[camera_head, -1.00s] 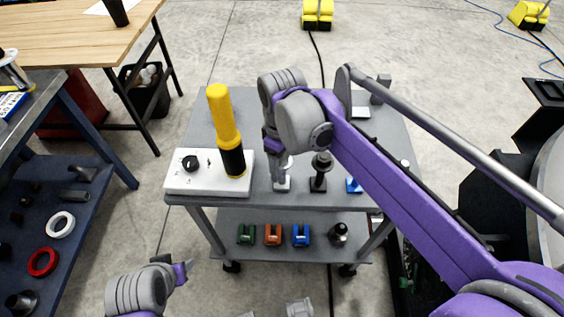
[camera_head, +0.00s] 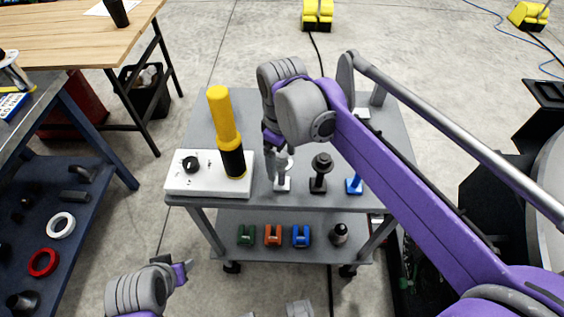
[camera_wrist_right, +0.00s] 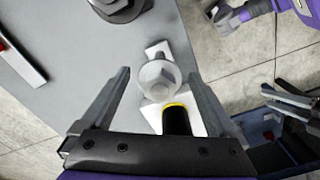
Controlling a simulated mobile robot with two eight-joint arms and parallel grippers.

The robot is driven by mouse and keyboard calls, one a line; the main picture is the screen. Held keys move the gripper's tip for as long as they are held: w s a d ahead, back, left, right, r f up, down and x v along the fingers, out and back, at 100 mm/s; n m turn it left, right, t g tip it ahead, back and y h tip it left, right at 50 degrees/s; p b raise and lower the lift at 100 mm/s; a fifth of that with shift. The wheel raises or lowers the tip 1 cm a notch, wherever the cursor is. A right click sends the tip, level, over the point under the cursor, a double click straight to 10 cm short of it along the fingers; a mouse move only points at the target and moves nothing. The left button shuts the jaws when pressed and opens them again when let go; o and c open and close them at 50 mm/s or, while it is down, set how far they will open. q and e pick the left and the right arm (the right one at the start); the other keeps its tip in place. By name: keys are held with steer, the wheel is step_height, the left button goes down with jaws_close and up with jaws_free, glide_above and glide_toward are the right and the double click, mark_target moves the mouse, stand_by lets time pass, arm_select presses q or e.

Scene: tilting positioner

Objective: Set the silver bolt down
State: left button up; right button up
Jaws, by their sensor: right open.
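The silver bolt (camera_wrist_right: 160,78) stands head-up at the white stand (camera_wrist_right: 158,50) on the grey cart, seen from above in the right wrist view. In the head view the bolt (camera_head: 288,164) is partly hidden by my right gripper (camera_head: 277,168), and the white stand (camera_head: 282,185) shows below it. My right gripper (camera_wrist_right: 158,98) is open, with its two fingers apart on either side of the bolt and no visible contact. My left gripper (camera_head: 180,272) is at the lower left, away from the cart; its jaws are unclear.
A yellow-and-black handled tool (camera_head: 228,130) stands on a white block (camera_head: 205,186) left of the bolt. A dark bolt (camera_head: 321,165) on a black stand and a blue stand (camera_head: 354,184) are to the right. Coloured blocks (camera_head: 273,235) lie on the lower shelf. The cart's back left is clear.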

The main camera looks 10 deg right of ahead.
step_height(320, 180, up, 10)
steer(key=shift+f+p, duration=0.15)
steer(key=shift+p, duration=0.3)
arm_select(q)
steer(key=shift+r, duration=0.55)
